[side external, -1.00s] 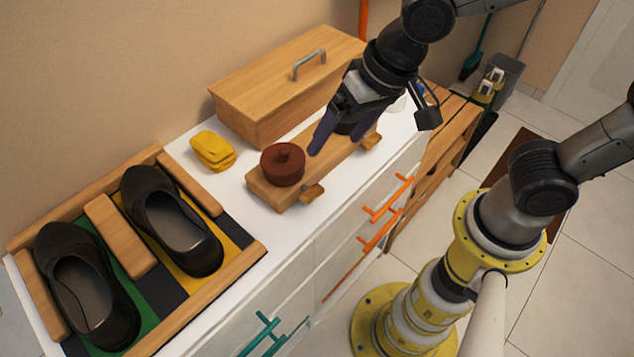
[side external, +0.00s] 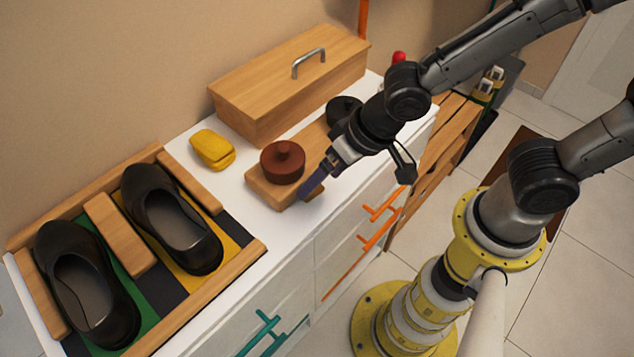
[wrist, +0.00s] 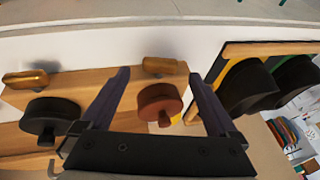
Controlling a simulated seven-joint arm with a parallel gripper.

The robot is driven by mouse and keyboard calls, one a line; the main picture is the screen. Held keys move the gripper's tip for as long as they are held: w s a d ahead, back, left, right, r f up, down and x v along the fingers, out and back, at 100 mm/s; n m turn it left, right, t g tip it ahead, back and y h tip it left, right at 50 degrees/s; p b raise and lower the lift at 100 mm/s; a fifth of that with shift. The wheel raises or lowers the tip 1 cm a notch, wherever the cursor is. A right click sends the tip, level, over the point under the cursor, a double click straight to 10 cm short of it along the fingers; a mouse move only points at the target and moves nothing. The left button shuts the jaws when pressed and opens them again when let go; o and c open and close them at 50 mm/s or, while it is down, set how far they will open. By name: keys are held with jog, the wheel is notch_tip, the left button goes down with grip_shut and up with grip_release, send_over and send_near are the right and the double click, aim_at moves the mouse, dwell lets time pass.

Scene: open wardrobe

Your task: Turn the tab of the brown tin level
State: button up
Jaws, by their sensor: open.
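The brown tin (side external: 283,163), round with a knobbed lid, sits on the near end of a wooden board (side external: 262,188). It also shows in the wrist view (wrist: 159,101). Its wooden tab (wrist: 159,66) is at the board's front edge and looks slightly tilted in the wrist view. My gripper (wrist: 158,76) is open, with the tab between the fingertips in that view; I cannot tell whether they touch it. In the side view my gripper (side external: 312,184) is low at the board's front edge, just right of the tin, and hides most of the tab.
A black tin (side external: 343,108) and a second tab (wrist: 25,79) are on the board's other end. A wooden box (side external: 290,85) with a metal handle stands behind. A yellow object (side external: 212,149) and a shoe tray (side external: 215,284) are left. Drawer handles (side external: 380,225) protrude below.

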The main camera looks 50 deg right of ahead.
aim_at(317, 191)
jog(key=shift+x, duration=1.6)
jog(key=c, duration=1.4)
